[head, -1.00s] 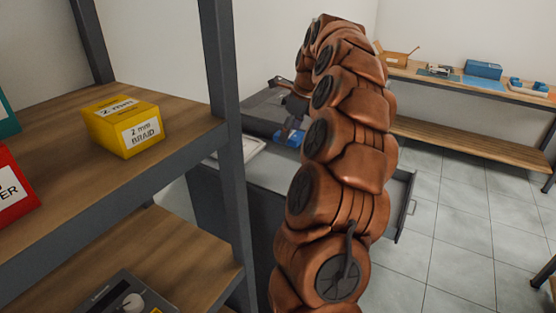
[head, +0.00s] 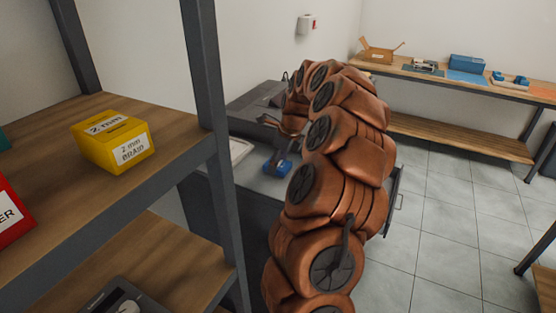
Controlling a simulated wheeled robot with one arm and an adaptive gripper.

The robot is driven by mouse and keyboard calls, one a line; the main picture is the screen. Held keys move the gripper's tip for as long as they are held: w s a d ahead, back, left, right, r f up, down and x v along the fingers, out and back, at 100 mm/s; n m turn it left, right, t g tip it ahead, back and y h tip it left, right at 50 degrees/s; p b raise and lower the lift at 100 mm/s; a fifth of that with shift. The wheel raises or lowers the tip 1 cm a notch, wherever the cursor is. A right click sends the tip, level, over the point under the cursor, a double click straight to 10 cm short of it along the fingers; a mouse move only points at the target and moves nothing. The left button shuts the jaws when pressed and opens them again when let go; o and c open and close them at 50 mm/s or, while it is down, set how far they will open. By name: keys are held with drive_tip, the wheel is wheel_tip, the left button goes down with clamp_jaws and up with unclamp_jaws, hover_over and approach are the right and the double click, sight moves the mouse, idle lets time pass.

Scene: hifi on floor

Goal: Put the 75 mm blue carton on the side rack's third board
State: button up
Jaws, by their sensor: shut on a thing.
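My gripper (head: 279,152), dark and small at the far end of my copper-coloured arm, is shut on the blue carton (head: 277,167). The carton is held just over, or close to, the grey worktop; I cannot tell whether it touches. The carton's size cannot be read. A rack with dark metal posts and wooden boards stands close on the left. Its upper visible board (head: 55,215) and a lower board (head: 185,245) show. Which one is the third board cannot be told from this view.
A yellow "2 mm BRAID" box (head: 113,141) and a red box (head: 8,212) stand on the upper board. A dark device (head: 115,297) lies on the lower board. A rack post (head: 207,110) stands between the boards and my arm. Tiled floor (head: 430,225) is clear on the right.

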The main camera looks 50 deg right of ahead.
drive_tip(key=shift+f, duration=0.2)
drive_tip(key=o, duration=1)
drive_tip(key=shift+c, duration=0.2)
drive_tip(key=shift+r, duration=0.15)
